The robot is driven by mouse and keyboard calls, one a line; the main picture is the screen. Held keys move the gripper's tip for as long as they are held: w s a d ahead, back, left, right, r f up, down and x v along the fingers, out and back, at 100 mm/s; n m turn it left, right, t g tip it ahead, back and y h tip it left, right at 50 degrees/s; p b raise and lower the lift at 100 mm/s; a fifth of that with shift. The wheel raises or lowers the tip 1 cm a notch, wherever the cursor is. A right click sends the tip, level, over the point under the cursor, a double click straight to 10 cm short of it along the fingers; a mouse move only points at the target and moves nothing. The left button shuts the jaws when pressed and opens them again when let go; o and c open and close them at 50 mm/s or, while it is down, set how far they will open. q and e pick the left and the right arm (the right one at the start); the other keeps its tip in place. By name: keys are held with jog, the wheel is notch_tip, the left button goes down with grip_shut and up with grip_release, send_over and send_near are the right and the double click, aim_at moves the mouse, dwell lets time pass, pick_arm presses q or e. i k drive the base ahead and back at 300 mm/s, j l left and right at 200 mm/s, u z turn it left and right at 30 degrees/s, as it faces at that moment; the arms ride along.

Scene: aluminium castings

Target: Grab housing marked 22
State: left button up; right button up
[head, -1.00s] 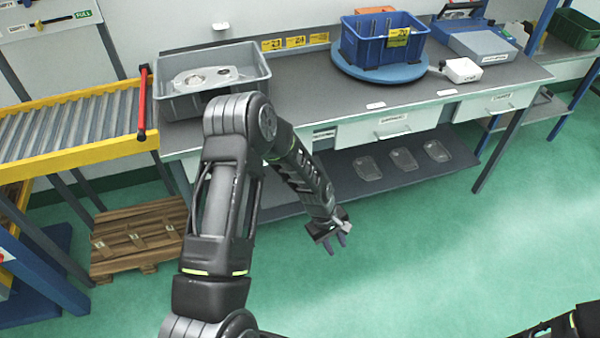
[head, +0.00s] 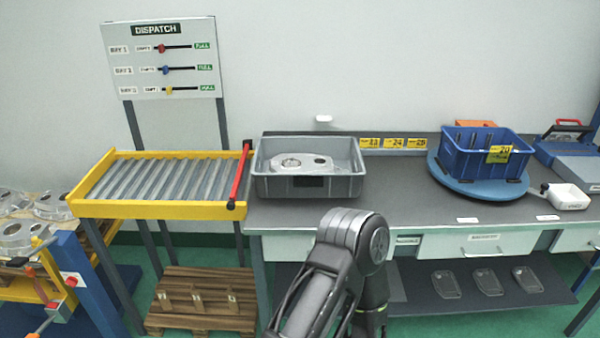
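No mark reading 22 is legible on any casting. One aluminium housing (head: 300,163) lies in the grey bin (head: 335,186) on the workbench; no number on it can be read. More bare castings (head: 20,236) lie at the far left edge, partly cut off by the frame, with no readable marks. My arm, bent at the elbow, rises at the bottom centre in front of the bench. Its gripper is hidden or below the frame. My other arm is not in view.
A yellow-framed roller conveyor (head: 150,181) with a red bar (head: 239,175) stands left of the bench (head: 400,187). A blue bin (head: 478,158) with a yellow card sits on a blue turntable. A wooden pallet (head: 200,308) lies under the conveyor. A dispatch board (head: 164,60) stands behind.

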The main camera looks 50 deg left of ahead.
aim_at(300, 162)
jog(key=u, duration=1.6)
jog(key=i, duration=1.2)
